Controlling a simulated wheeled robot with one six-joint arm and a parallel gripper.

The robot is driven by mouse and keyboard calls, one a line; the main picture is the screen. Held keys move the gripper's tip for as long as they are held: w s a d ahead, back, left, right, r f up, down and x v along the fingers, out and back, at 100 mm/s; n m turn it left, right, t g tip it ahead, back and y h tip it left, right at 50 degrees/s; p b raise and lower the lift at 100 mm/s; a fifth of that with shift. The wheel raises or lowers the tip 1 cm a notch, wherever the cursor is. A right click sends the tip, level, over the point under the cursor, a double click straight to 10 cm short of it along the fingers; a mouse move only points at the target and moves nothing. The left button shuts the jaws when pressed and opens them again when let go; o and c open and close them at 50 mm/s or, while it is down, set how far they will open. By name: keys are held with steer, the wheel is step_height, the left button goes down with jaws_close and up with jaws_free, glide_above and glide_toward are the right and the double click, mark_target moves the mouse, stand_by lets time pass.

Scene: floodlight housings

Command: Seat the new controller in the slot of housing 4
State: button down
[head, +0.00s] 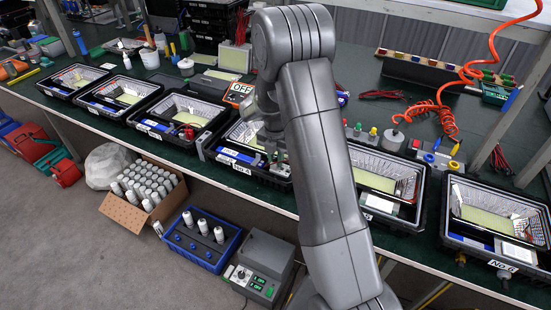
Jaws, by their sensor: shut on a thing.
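Housing 4 (228,161) is a black open floodlight housing with a bright reflector, on the green bench left of my arm; its front label reads No 4. My gripper (272,146) is over the right part of this housing, partly hidden behind my own arm. It is shut on a small grey piece low at its fingers, which I take as the new controller; its outline is hard to make out. The slot is hidden by my gripper and arm, so I cannot tell whether the piece touches the housing or is in the slot.
Other housings stand in the row, such as housing 6 (502,262) at right and one directly left (150,127). A red coiled hose (438,122) hangs at right. Below are a blue crate (197,250) and a carton (128,212).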

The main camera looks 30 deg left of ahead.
steer(key=shift+f+b, duration=0.9)
steer(key=shift+f, duration=0.15)
stand_by(0.4)
steer(key=c, duration=1.2)
jaws_free()
step_height(320, 180, up, 14)
steer(key=shift+f+b, duration=0.1)
steer(key=shift+b, duration=0.45)
step_height(320, 180, down, 14)
steer(key=shift+r+p, duration=0.1)
steer(key=shift+p, duration=0.45)
steer(key=shift+r, duration=0.4)
steer(key=shift+f, duration=0.1)
